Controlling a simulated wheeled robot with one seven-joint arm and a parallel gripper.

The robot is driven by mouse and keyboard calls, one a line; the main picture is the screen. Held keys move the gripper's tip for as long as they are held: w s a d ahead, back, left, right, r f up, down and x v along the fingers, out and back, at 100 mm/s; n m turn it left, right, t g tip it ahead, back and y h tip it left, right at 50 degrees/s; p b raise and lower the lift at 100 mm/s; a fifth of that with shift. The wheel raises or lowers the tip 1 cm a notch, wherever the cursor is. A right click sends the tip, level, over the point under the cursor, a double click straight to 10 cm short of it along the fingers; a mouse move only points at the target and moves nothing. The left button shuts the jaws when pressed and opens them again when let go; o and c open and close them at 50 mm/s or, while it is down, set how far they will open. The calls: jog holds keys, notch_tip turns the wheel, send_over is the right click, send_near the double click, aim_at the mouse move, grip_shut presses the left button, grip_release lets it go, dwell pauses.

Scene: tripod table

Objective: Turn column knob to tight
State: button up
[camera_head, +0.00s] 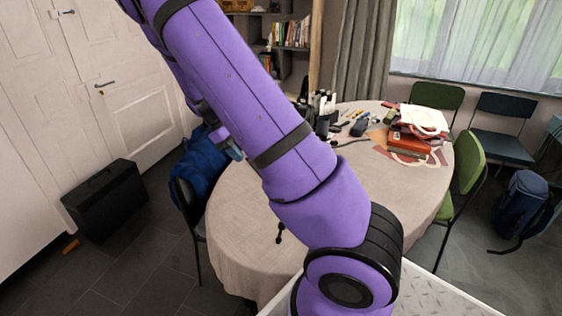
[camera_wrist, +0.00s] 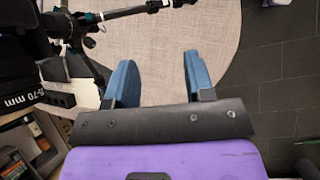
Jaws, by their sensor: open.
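In the wrist view, my gripper (camera_wrist: 158,66) has two blue fingers spread apart with nothing between them, above the pale tablecloth. A black tripod-like assembly (camera_wrist: 85,30) with thin rods and joints stands to the left of the fingers, apart from them. One rod (camera_wrist: 140,10) reaches right along the top edge. I cannot tell which part is the column knob. In the head view, my purple arm hides most of the table's middle; a small black handle-like part (camera_head: 280,232) shows below it.
The round table (camera_head: 235,225) has a pale cloth. Small tools, a red box (camera_head: 408,143) and other items lie on its far side. A blue bag (camera_head: 198,165) is on a chair at the left. A black case (camera_head: 106,200) stands on the floor. Green chairs (camera_head: 468,165) stand right.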

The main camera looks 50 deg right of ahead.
jog(key=w+d+f+n+g+h, duration=0.6)
jog(key=d+f+h, duration=0.45)
jog(key=f, duration=0.35)
jog(key=s+d+t, duration=0.1)
jog(key=s+d, duration=0.4)
jog(key=d, duration=0.3)
jog(key=shift+t+h, duration=0.3)
jog(key=shift+h, duration=0.15)
jog(key=shift+s, duration=0.1)
grip_shut()
